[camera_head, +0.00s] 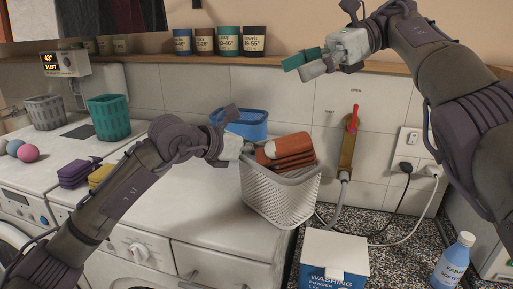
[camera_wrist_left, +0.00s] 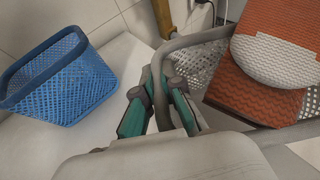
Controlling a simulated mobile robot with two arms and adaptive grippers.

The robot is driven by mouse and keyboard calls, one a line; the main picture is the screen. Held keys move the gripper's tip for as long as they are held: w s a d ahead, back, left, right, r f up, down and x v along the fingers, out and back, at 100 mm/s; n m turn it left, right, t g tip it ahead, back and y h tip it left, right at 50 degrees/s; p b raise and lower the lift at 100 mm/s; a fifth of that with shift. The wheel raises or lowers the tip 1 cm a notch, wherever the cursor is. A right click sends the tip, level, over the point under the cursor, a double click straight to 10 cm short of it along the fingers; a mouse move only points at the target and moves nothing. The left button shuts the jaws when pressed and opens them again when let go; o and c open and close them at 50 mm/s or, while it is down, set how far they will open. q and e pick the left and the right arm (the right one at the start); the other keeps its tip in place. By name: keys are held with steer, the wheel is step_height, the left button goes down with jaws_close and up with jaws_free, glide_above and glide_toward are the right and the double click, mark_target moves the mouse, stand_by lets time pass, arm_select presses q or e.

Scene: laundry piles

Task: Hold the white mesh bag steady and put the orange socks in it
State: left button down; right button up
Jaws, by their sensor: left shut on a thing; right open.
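The white mesh bag (camera_head: 277,197) stands upright on the right part of the white machine top, with a grey rim. A stack of orange socks (camera_head: 287,151) sits in its mouth and rises above the rim. The socks (camera_wrist_left: 262,80) also show in the left wrist view, with a pale patch on top. My left gripper (camera_wrist_left: 158,88) is shut on the bag's grey rim (camera_wrist_left: 195,40), at the left side of the bag. My right gripper (camera_head: 308,65) is open and empty, high above the bag, near the shelf. The lower socks are hidden by the bag wall.
A blue basket (camera_head: 247,124) stands behind the bag. A teal basket (camera_head: 109,118), a grey basket (camera_head: 46,112), purple socks (camera_head: 75,173) and yellow socks (camera_head: 100,174) are at left. A washing powder box (camera_head: 333,258) and a bottle (camera_head: 453,263) stand at front right.

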stand_by(0.4)
arm_select(q)
steer(key=c, duration=1.2)
jaws_free()
steer(key=shift+a, duration=0.1)
